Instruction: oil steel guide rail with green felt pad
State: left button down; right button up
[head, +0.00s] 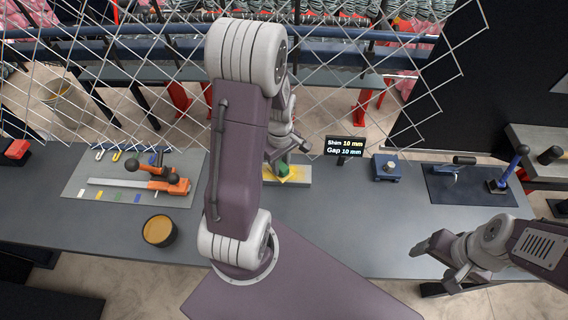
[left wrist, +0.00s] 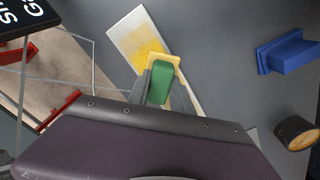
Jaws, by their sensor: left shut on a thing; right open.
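The steel guide rail (head: 301,172) is a pale flat bar on the bench, partly hidden by my left arm in the head view. The left wrist view shows it as a pale strip (left wrist: 124,33) with a yellow wet-looking patch on its top. My left gripper (head: 277,163) is shut on the green felt pad (left wrist: 160,83), which shows green with a pale yellow edge around its far end. The pad is down at the rail over the yellow patch; exact contact is hard to tell. My right gripper (head: 437,259) is open and empty over the bench's front right edge.
A round tub of amber stuff (head: 160,230) stands left of my arm. A shim and gap display (head: 344,147) and a blue block (head: 385,167) stand right of the rail. Tool mats lie left (head: 88,171) and right (head: 440,190). Chainlink mesh hangs behind. The right front bench is clear.

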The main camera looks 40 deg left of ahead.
pick_arm(q)
jog(key=shift+s+a, duration=0.7)
jog(key=shift+a, duration=0.35)
jog(key=shift+s+a+p, duration=0.35)
jog(key=shift+a, duration=0.2)
jog(key=shift+s+a, duration=0.1)
jog(key=shift+a, duration=0.15)
jog(key=shift+s+a, duration=0.35)
jog(key=shift+a, duration=0.15)
jog(key=shift+s+a+r+p, duration=0.1)
jog(key=shift+s+a+p, duration=0.2)
jog(key=shift+a, duration=0.3)
jog(key=shift+s+a, duration=0.4)
jog(key=shift+a, duration=0.25)
jog(key=shift+s+a, duration=0.4)
jog(key=shift+a, duration=0.2)
jog(key=shift+s+a+p, duration=0.35)
jog(key=shift+a, duration=0.2)
jog(key=shift+s+a, duration=0.1)
jog(key=shift+a, duration=0.1)
